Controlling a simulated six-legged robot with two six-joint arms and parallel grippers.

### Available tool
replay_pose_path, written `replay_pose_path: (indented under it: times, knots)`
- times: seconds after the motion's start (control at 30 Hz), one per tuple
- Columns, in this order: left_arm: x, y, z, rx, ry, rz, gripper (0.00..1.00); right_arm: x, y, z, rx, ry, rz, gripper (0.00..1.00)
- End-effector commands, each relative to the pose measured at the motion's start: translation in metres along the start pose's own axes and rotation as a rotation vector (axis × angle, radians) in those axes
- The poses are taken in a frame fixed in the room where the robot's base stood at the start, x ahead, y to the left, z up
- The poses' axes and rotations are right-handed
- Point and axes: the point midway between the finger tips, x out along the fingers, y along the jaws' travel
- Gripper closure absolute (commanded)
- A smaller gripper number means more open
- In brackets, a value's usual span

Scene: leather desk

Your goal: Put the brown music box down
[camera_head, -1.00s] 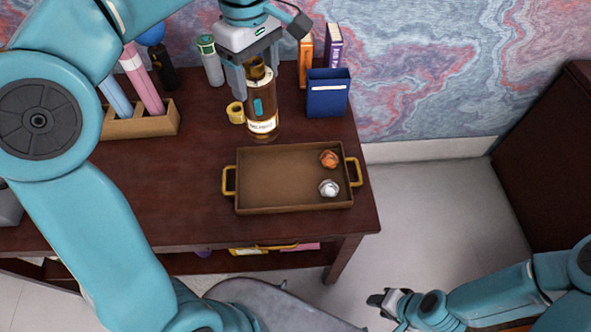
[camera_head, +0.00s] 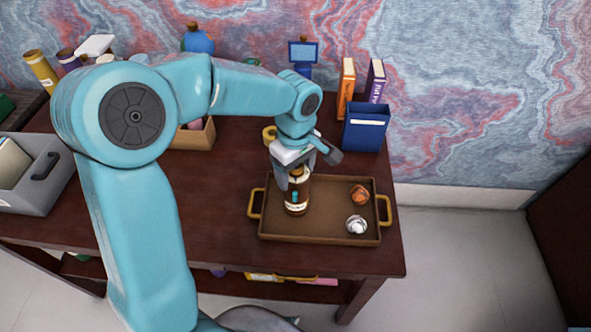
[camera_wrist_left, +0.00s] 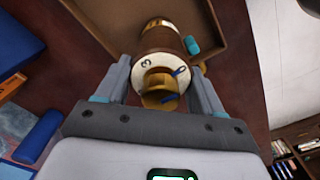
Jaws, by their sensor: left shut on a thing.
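The brown music box (camera_head: 296,197) is an upright brown cylinder with a gold top, a pale band and a small blue-green part on its side. My left gripper (camera_head: 294,176) is shut on its upper part, from above. In the left wrist view the music box (camera_wrist_left: 160,62) sits between the two fingers, with its white ring and gold knob towards the camera. The box is over the left part of the brown tray (camera_head: 318,239); I cannot tell if its base touches the tray floor. My right gripper is out of view.
The tray has gold handles and holds an orange-brown piece (camera_head: 360,194) and a silver-white piece (camera_head: 356,225) on its right side. A blue holder (camera_head: 367,128) and upright books (camera_head: 346,88) stand behind it. A grey bin (camera_head: 38,180) is at the desk's left.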

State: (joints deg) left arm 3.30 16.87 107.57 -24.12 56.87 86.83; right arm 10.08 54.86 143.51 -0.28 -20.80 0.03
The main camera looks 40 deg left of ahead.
Motion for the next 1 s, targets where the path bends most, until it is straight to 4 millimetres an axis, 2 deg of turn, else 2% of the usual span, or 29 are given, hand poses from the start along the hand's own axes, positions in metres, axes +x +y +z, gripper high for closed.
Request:
replay_pose_path:
  times: [0.37, 0.4, 0.47, 0.73, 0.83, 1.0]
  knots:
    - [0.005, 0.001, 0.0, 0.0, 0.001, 0.002, 0.97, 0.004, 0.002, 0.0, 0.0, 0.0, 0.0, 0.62]
    - [0.004, 0.0, 0.0, 0.0, 0.001, 0.001, 0.23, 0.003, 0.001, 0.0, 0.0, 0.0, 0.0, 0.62]
    - [0.004, 0.0, 0.0, 0.0, 0.001, 0.001, 0.07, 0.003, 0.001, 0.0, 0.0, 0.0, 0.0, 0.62]
    - [0.003, 0.0, 0.0, 0.0, 0.001, 0.001, 0.07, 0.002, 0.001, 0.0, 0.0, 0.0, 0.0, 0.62]
    - [-0.003, 0.001, 0.0, 0.0, 0.001, 0.003, 0.07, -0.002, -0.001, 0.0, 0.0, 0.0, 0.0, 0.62]
    - [-0.035, 0.001, -0.001, 0.001, 0.003, 0.008, 0.07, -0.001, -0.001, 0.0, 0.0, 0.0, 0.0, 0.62]
